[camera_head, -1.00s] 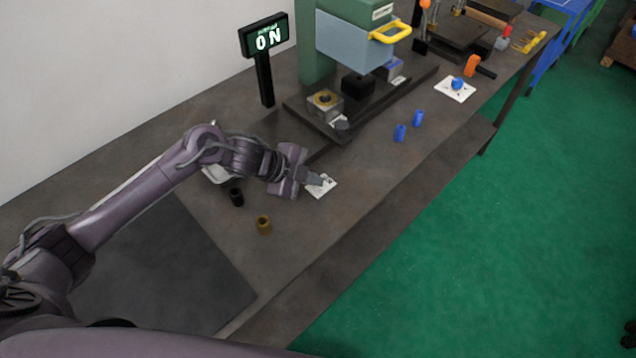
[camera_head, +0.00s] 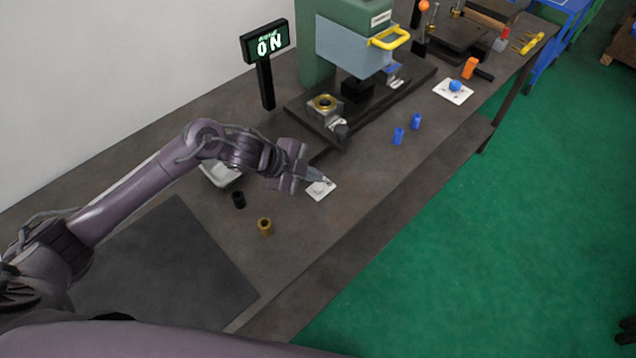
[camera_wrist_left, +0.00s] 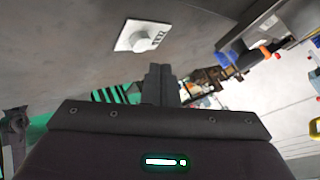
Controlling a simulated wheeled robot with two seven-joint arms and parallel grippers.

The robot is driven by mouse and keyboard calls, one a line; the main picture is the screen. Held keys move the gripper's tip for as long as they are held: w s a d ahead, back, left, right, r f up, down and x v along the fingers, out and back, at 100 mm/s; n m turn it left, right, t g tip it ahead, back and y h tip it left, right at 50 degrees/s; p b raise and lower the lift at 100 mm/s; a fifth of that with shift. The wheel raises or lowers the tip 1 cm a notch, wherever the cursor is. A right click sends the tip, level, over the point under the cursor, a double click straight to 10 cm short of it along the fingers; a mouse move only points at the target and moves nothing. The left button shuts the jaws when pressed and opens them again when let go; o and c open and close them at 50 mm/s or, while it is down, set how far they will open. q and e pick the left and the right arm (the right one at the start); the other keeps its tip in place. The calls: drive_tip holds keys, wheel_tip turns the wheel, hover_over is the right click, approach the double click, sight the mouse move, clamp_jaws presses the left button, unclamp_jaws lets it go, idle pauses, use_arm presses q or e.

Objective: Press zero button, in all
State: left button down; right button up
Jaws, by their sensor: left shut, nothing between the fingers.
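A small white button plate (camera_head: 320,189) lies on the bench just below my left gripper's tips. In the left wrist view this plate (camera_wrist_left: 136,38) shows a pale round button and dark print too small to read. My left gripper (camera_head: 319,177) is shut and empty, its tips close above the plate; I cannot tell whether they touch it. Its shut fingers (camera_wrist_left: 160,84) point past the plate in the wrist view. A second white plate (camera_head: 443,93) with a blue round button (camera_head: 455,86) lies farther along the bench. My right gripper is not in view.
A green press with a yellow handle (camera_head: 390,38) stands behind the chuck (camera_head: 324,104). Two blue cylinders (camera_head: 398,136), a brass bushing (camera_head: 265,227) and a black bushing (camera_head: 238,199) stand on the bench. The front middle is clear.

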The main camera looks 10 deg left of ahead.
use_arm(q)
drive_tip(key=shift+r+p, duration=1.4)
drive_tip(key=shift+r, duration=0.6)
drive_tip(key=shift+f, duration=0.1)
